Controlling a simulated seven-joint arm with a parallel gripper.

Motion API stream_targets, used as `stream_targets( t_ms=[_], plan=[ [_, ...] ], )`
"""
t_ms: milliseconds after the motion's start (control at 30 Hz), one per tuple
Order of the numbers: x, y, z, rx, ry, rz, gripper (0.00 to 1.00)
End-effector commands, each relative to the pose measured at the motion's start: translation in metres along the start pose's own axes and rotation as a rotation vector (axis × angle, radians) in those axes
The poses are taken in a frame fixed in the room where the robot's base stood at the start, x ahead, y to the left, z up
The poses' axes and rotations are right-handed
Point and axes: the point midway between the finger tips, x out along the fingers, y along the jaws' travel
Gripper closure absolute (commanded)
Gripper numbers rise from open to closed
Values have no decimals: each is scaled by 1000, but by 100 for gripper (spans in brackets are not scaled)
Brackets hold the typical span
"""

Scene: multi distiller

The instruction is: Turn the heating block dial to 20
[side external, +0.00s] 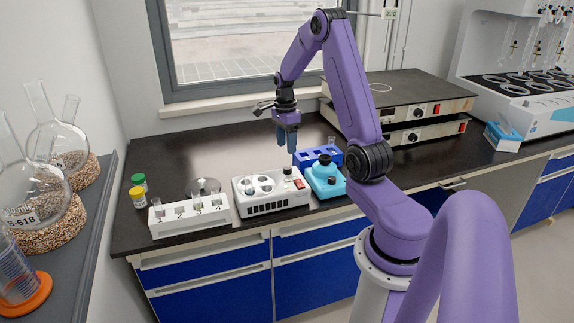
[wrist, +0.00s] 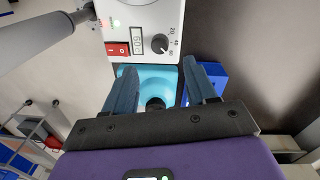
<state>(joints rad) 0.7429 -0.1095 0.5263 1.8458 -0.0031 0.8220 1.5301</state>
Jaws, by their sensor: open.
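The heating block (side external: 271,190) is a white box with round wells on top, standing on the dark bench in the side external view. Its black dial (wrist: 160,44) shows in the wrist view beside the marks 20, 40 and 60. Its white pointer seems to face the 60 mark, but it is small. A small display (wrist: 138,40), seen turned, seems to read 60. A red switch (wrist: 117,48) is beside it. My gripper (side external: 287,145) points down above the bench. In the wrist view my gripper (wrist: 162,74) is open and empty, its fingertips apart from the dial.
A white tube holder (side external: 190,216) stands left, with yellow and green-capped jars beyond. Stacked hotplates (side external: 415,100) are at the back right. Bench behind is mostly clear.

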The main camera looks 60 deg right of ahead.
Motion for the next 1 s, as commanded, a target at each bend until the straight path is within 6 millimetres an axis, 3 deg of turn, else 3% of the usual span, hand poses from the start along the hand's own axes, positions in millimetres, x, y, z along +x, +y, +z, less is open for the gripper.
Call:
stream_targets(
  t_ms=[200,400,600,900,1000],
  plan=[
    [42,1,0,0,0,5,44],
    [70,0,0,1,0,2,44],
    [82,0,0,0,0,0,44],
    [84,0,0,0,0,-1,44],
    [84,0,0,0,0,-1,76]
  ],
)
